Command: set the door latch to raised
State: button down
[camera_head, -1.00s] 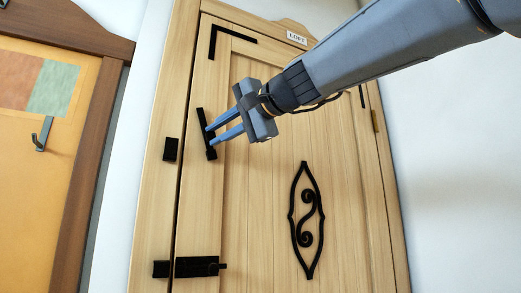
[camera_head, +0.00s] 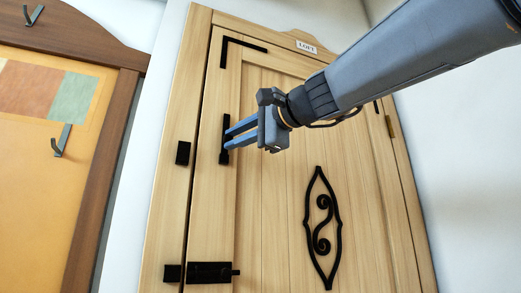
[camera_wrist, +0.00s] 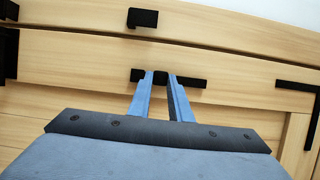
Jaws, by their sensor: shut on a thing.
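The door latch (camera_head: 224,159) is a black bar on the left side of the pale wooden door. It stands upright, roughly along the door's left edge. My gripper (camera_head: 227,140) reaches it from the right, with its blue fingertips at the middle of the bar. In the wrist view the latch (camera_wrist: 192,82) runs across the picture, and my gripper (camera_wrist: 160,76) is shut on a small dark part of it. The fingers partly hide the bar. A black catch (camera_head: 183,153) sits on the frame left of the latch, apart from it; it also shows in the wrist view (camera_wrist: 142,18).
A black bolt (camera_head: 209,273) sits lower on the door, and an oval scroll ornament (camera_head: 322,228) is to the right. A LOFT sign (camera_head: 306,47) is above. A brown-framed board with hooks (camera_head: 62,141) stands left. The door face around the latch is mostly bare.

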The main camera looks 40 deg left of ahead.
jog(key=c, duration=1.6)
grip_release()
jog(key=shift+w, duration=0.1)
jog(key=shift+s+d+b, duration=0.2)
jog(key=shift+d+b, duration=0.4)
jog(key=shift+d, duration=1.35)
jog(key=shift+s+d+b, duration=0.2)
jog(key=shift+d+b, duration=0.35)
jog(key=shift+d, duration=1.4)
